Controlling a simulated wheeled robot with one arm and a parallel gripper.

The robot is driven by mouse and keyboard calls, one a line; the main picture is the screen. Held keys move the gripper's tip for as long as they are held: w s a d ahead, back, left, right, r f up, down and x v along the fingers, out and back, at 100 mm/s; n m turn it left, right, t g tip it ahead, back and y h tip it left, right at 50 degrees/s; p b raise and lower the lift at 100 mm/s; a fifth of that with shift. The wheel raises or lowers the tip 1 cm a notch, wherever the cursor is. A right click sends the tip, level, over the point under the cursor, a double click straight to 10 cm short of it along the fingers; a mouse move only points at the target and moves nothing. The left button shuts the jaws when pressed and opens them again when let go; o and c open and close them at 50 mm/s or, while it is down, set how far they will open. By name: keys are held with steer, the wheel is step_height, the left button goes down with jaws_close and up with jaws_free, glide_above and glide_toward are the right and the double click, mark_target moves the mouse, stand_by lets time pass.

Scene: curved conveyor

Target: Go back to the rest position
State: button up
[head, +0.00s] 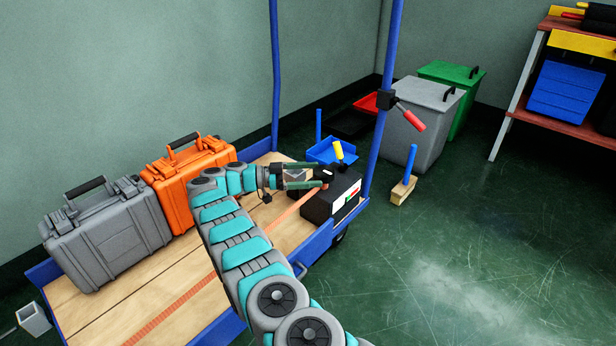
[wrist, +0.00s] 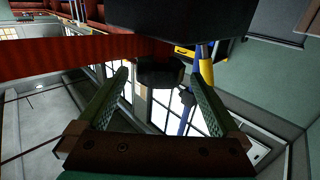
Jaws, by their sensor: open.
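My gripper (head: 305,176) is open at the far end of the wooden cart top (head: 185,275), next to a black box (head: 332,195) with a label on its side. Its two green fingers point right, toward the box. In the wrist view my gripper (wrist: 160,90) shows two spread green fingers. A dark rounded part lies between and beyond them, under a large dark shape (wrist: 185,20). I cannot tell whether the fingers touch anything. My arm reaches over the cart from the bottom of the head view.
A grey case (head: 105,235) and an orange case (head: 185,180) stand left of my arm. A blue post (head: 385,90) rises at the cart's right edge. A blue tray (head: 335,150), grey bin (head: 425,125) and green bin (head: 465,85) stand beyond. The floor at right is mostly clear.

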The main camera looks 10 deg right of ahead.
steer(key=shift+w+a, duration=0.1)
steer(key=shift+a, duration=0.3)
steer(key=shift+r, duration=0.15)
